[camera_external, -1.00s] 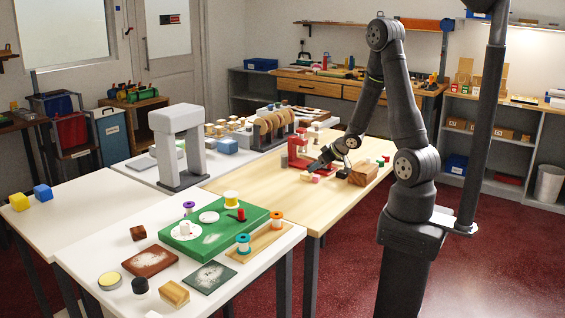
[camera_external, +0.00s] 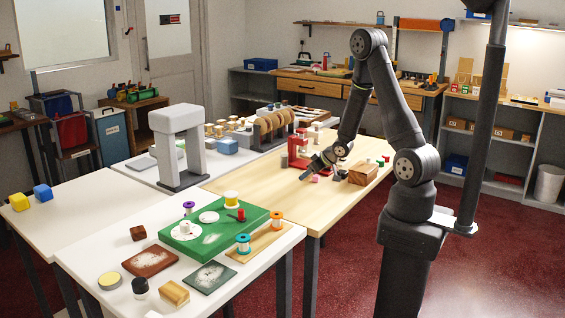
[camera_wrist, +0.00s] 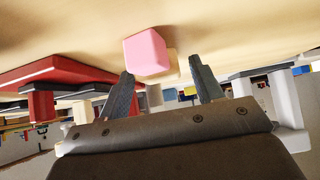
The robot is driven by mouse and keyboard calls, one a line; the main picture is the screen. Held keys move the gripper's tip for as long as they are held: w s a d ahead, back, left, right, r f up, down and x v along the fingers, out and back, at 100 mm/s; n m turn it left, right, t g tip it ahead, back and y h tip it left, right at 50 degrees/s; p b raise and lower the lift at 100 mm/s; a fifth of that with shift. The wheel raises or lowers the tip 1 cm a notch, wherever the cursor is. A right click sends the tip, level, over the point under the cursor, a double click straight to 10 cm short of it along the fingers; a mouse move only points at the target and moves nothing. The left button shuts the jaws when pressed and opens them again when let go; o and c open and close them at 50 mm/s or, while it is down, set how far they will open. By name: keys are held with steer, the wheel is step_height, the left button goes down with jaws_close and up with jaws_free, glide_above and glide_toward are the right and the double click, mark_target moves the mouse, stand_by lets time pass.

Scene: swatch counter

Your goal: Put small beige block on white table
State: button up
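The small beige block (camera_wrist: 173,66) shows in the wrist view just behind a pink block (camera_wrist: 145,53), which partly hides it. Both are on the wooden table (camera_external: 250,182). My gripper (camera_wrist: 161,66) is open there, with its two fingers apart and the beige block between their tips in the picture; contact cannot be told. In the external view my gripper (camera_external: 304,176) is low over the wooden table, left of the pink block (camera_external: 314,179), and hides the beige block. White tables stand at the left (camera_external: 85,215) and in front (camera_external: 115,250).
A red stand (camera_external: 297,150) and a brown wooden block (camera_external: 362,173) are close to my gripper. The front white table carries a green board (camera_external: 235,215), spools and blocks.

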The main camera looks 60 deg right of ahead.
steer(key=c, duration=0.9)
steer(key=shift+c, duration=0.2)
steer(key=shift+r, duration=0.15)
steer(key=shift+r, duration=0.5)
step_height(320, 180, up, 3)
steer(key=shift+s+d+r, duration=0.1)
steer(key=shift+d, duration=0.05)
steer(key=s+d+r, duration=0.7)
steer(key=s+d, duration=0.1)
steer(key=w+a+f, duration=0.1)
steer(key=w+a, duration=0.2)
steer(key=w+a+f, duration=0.1)
steer(key=w+a, duration=0.1)
steer(key=w, duration=0.2)
steer(key=w+a+f, duration=0.1)
steer(key=w+a, duration=0.2)
steer(key=w, duration=0.1)
steer(key=shift+w+a, duration=0.15)
steer(key=shift+a, duration=0.15)
steer(key=w+a+f, duration=0.1)
steer(key=a, duration=0.3)
steer(key=w+a+f, duration=0.2)
steer(key=a, duration=0.1)
steer(key=w+a+f, duration=0.1)
steer(key=a+f, duration=0.1)
steer(key=a, duration=0.2)
steer(key=shift+w+a, duration=0.15)
steer(key=shift+a, duration=0.2)
